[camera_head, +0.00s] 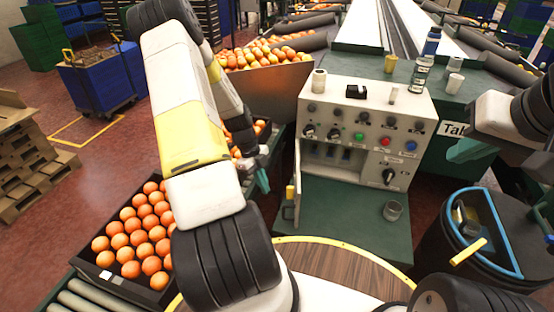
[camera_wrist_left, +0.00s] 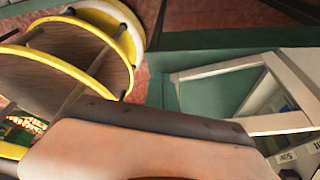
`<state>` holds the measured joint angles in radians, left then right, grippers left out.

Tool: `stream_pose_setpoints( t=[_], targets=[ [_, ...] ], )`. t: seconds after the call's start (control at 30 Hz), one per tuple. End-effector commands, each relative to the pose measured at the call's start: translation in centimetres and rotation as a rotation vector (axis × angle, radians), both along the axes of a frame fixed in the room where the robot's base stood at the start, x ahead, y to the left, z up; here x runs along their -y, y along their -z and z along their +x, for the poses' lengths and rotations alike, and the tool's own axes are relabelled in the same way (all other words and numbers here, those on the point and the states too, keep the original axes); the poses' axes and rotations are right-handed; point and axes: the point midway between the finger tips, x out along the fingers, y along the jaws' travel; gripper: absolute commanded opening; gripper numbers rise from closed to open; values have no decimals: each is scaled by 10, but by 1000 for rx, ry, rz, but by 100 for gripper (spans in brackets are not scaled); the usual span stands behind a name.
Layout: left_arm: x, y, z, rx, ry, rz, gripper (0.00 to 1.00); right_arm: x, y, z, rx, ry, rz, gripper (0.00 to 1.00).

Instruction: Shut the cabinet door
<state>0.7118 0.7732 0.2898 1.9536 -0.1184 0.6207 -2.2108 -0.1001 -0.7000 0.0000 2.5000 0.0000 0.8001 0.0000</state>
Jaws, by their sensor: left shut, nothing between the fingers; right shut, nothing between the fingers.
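The white cabinet (camera_head: 362,112) with knobs and coloured buttons stands on a green table. Its lower front compartment is open. In the left wrist view, the pale door frame (camera_wrist_left: 222,68) stands out at an angle from the cabinet (camera_wrist_left: 298,85). My left gripper (camera_head: 262,181) is shut and empty, left of the door and apart from it. My right gripper (camera_head: 463,151) is shut and empty, right of the cabinet.
A crate of oranges (camera_head: 108,283) lies left of my left arm. A small metal cup (camera_head: 392,211) sits on the green table before the cabinet. Bottles and small jars stand on and behind the cabinet. A dark bin with a blue rim (camera_head: 497,222) stands at right.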

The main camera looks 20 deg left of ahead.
Motion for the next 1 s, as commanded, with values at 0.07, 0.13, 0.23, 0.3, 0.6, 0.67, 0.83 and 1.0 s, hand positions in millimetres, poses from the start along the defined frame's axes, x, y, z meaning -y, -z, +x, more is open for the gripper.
stream_pose_setpoints(
  t=[0.07, 0.13, 0.23, 0.3, 0.6, 0.67, 0.83, 1.0],
  targets=[
    [8, 17, -3, -4, 1, -2, 0, 0, 0, 0, 0, 0, 0, 0],
    [13, 30, -4, -4, 1, -2, 0, 0, 0, 0, 0, 0, 0, 0],
    [26, 34, -7, -1, 5, 0, 0, 0, 0, 0, 0, 0, 0, 0],
    [35, 33, -10, -1, 3, 0, 0, 0, 0, 0, 0, 0, 0, 0],
    [52, 34, -14, 0, -1, 0, 0, 0, 0, 0, 0, 0, 0, 0],
    [52, 34, -14, 0, -1, 0, 0, 0, 0, 0, 0, 0, 0, 0],
    [51, 34, -14, 0, -1, 0, 0, 0, 0, 0, 0, 0, 0, 0],
    [53, 34, -14, 0, -11, 0, 0, 0, 0, 0, 0, 0, 0, 0]
  ],
)
